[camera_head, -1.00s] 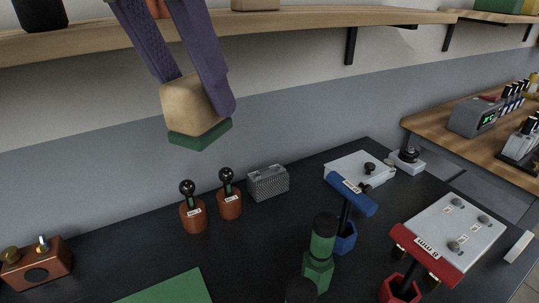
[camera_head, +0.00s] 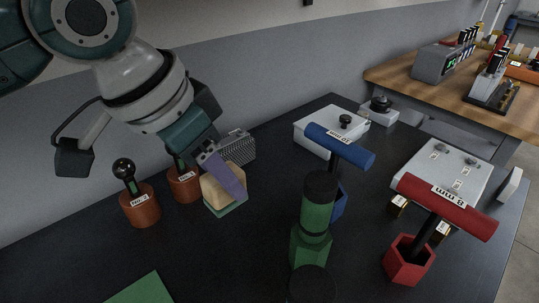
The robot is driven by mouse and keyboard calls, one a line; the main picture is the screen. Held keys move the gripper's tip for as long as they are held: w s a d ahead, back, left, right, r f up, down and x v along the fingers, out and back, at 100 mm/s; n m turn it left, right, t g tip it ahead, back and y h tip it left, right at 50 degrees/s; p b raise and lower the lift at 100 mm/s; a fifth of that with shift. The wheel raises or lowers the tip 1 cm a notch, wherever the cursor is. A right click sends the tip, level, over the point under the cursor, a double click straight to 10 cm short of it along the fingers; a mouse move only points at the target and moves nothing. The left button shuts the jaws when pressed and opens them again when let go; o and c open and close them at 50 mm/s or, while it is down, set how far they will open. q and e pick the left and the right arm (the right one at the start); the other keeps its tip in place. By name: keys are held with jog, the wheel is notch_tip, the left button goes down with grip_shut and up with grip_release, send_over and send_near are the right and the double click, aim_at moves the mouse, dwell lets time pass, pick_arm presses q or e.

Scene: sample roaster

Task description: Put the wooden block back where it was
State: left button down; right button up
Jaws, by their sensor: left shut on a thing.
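The wooden block (camera_head: 212,192) is light tan with a green base layer. My left gripper (camera_head: 224,182), with purple fingers, is shut on it. The block is low over the dark tabletop, tilted, just right of the terracotta pots and in front of the grey perforated box (camera_head: 237,147). I cannot tell whether its green underside touches the table. My right gripper does not show.
Two terracotta pots with black-knobbed tools (camera_head: 141,207) (camera_head: 184,184) stand close on the left. Green (camera_head: 314,220), blue (camera_head: 340,147) and red (camera_head: 446,206) handled tools stand to the right. A green mat (camera_head: 141,291) lies at the front left. Dark table between is clear.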

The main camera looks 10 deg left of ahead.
pick_arm(q)
jog(key=x, duration=0.3)
jog(key=shift+a+f, duration=0.15)
jog(key=shift+a, duration=0.2)
jog(key=f, duration=0.2)
jog(key=f+b, duration=0.1)
jog(key=f, duration=0.1)
jog(key=shift+s+f, duration=0.2)
jog(key=shift+s, duration=0.05)
jog(key=shift+f+b, duration=0.55)
jog(key=shift+f, duration=1.5)
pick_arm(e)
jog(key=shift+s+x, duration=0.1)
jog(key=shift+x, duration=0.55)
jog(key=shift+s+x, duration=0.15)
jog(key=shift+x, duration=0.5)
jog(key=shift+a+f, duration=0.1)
pick_arm(q)
jog(key=shift+f, duration=0.2)
jog(key=shift+c, duration=2.1)
grip_release()
jog(key=shift+r, duration=0.1)
